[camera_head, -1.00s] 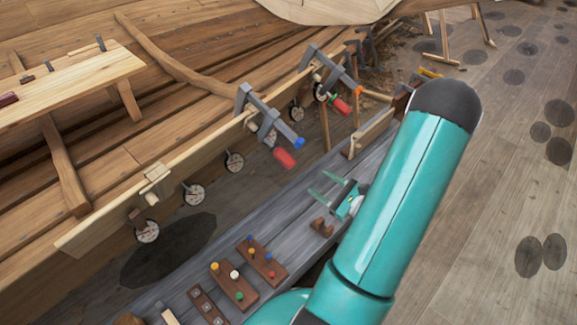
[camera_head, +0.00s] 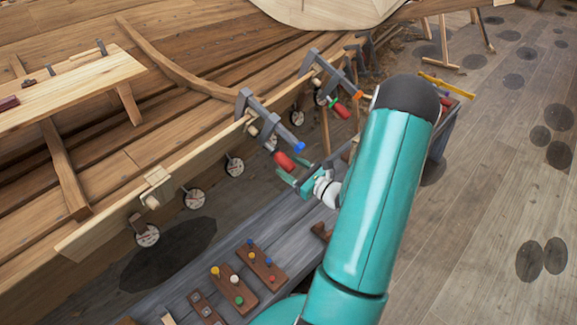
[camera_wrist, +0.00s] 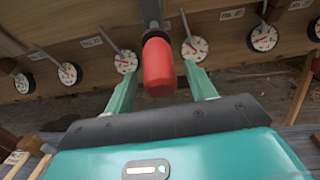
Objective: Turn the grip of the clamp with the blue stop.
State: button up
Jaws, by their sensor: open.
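The clamp with the blue stop (camera_head: 298,147) hangs on the hull's plank edge, its grey bar sloping down to the right in the head view. Its red grip (camera_head: 284,161) points down and also shows in the wrist view (camera_wrist: 158,68). My gripper (camera_head: 293,174) is open, its two green fingers just below and beside the red grip. In the wrist view the grip's lower end appears between the fingertips (camera_wrist: 160,76), with a gap on each side. I see no contact.
Another clamp with an orange stop (camera_head: 357,96) and a red grip hangs further along the plank. Several round dials (camera_head: 194,199) line the plank's lower edge. A grey bench (camera_head: 205,270) with brown peg blocks (camera_head: 234,287) lies below my arm.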

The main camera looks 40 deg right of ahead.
jog(key=shift+w+a, duration=0.1)
jog(key=shift+w, duration=0.6)
jog(key=c, duration=1)
jog(key=shift+h, duration=0.3)
jog(key=shift+n+h, duration=1)
jog(key=shift+h, duration=0.1)
jog(key=shift+n+t+h, duration=0.6)
jog(key=shift+n+h, duration=0.6)
jog(key=shift+n, duration=0.1)
